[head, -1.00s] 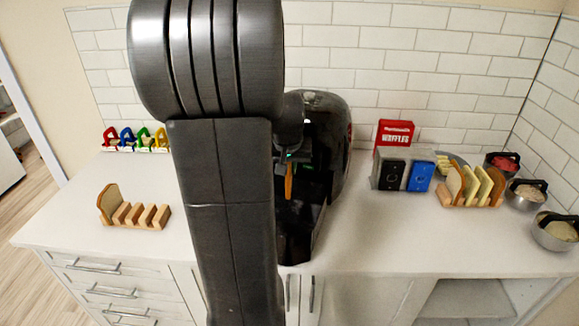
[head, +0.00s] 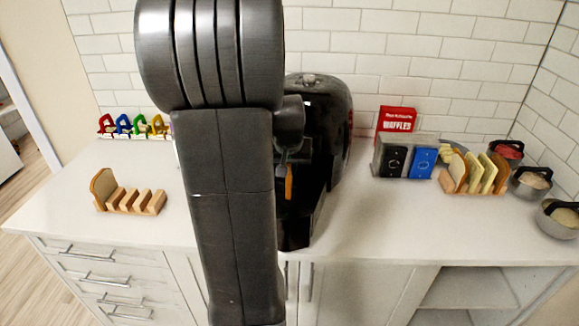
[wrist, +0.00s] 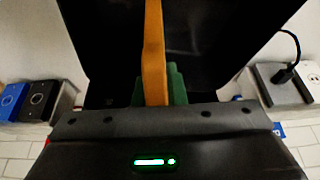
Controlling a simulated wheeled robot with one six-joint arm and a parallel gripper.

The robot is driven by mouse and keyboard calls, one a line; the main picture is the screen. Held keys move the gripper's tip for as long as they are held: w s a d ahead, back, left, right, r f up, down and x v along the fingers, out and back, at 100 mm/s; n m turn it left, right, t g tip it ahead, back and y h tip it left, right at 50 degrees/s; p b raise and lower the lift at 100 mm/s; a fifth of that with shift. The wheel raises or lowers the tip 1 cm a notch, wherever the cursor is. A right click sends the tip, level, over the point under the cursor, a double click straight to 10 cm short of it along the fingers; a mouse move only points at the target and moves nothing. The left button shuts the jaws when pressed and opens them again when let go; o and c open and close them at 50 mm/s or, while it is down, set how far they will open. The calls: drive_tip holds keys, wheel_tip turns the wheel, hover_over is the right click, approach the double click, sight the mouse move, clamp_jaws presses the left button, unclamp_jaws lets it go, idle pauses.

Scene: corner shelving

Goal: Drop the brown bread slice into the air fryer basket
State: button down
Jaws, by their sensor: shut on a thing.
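My gripper (head: 285,160) is shut on the brown bread slice (head: 289,182), which hangs edge-on below the jaws as a narrow orange-brown strip. In the wrist view the slice (wrist: 154,50) stands between the green finger pads of my gripper (wrist: 160,85). The black air fryer (head: 335,105) stands against the back wall. Its dark basket (head: 297,238) is out at the front, and the slice appears over it. A dark surface fills the wrist view behind the slice. My arm hides part of the fryer and basket, and the gap between slice and basket is unclear.
A wooden rack (head: 138,201) with one bread slice stands at left, below colourful clips (head: 134,126). At right are a toaster with black and blue panels (head: 421,164), a red waffle box (head: 396,120), a rack of slices (head: 474,174) and bowls (head: 532,183). The front right counter is clear.

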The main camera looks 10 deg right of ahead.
drive_tip(key=c, duration=1.4)
unclamp_jaws()
drive_tip(key=b+v, duration=0.1)
drive_tip(key=v, duration=1.3)
drive_tip(key=shift+s+f, duration=0.1)
drive_tip(key=p+x, duration=0.1)
drive_tip(key=x, duration=1.2)
drive_tip(key=shift+f, duration=0.2)
drive_tip(key=r+p, duration=0.2)
drive_tip(key=shift+w+r, duration=0.25)
drive_tip(key=shift+r, duration=0.1)
drive_tip(key=shift+r+p, duration=0.45)
drive_tip(key=shift+r, duration=0.05)
drive_tip(key=shift+f, duration=0.1)
